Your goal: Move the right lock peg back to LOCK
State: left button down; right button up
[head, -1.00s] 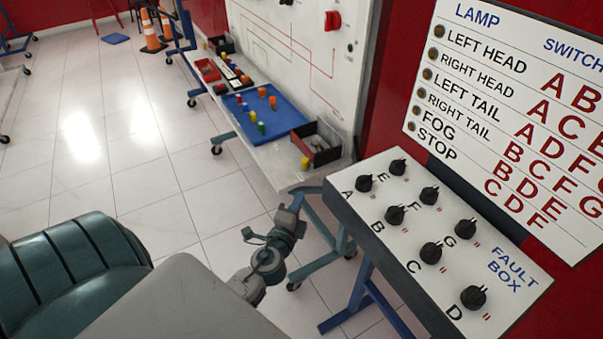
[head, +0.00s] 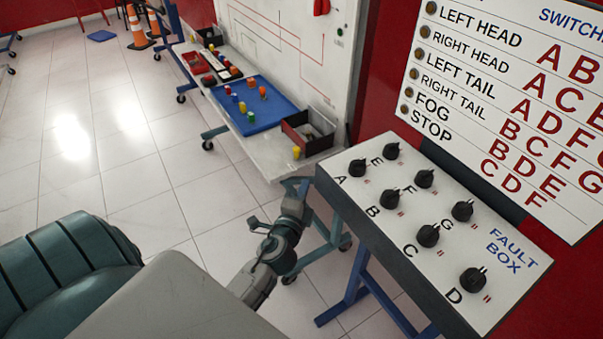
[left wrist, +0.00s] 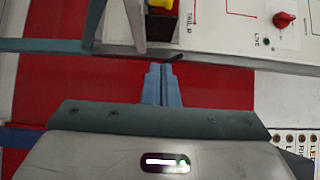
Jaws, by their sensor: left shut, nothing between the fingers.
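I cannot make out a lock peg or a LOCK mark in either view. My left gripper (head: 293,200) is low in the middle of the head view, near the front end of the bench and left of the fault box. In the left wrist view its fingers (left wrist: 161,84) are together with nothing between them, and they appear in front of a red surface. My right gripper is in neither view.
The fault box (head: 345,205) with several black knobs stands at right, below a lamp-and-switch chart (head: 480,100). The white bench (head: 275,165) holds a blue tray (head: 270,115) with coloured pegs and a dark bin (head: 310,135).

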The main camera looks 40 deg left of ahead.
pick_arm(q)
jog(key=w+a, duration=0.2)
jog(key=w, duration=0.1)
jog(key=w+a+p, duration=0.1)
jog(key=w+a, duration=0.1)
jog(key=w+a+p, duration=0.1)
jog(key=w, duration=0.2)
jog(key=shift+w+a, duration=0.35)
jog(key=shift+a, duration=0.6)
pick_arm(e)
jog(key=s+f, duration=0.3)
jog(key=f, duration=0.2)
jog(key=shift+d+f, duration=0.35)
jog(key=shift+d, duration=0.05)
pick_arm(q)
jog(key=shift+s+a, duration=0.1)
jog(key=shift+s, duration=0.05)
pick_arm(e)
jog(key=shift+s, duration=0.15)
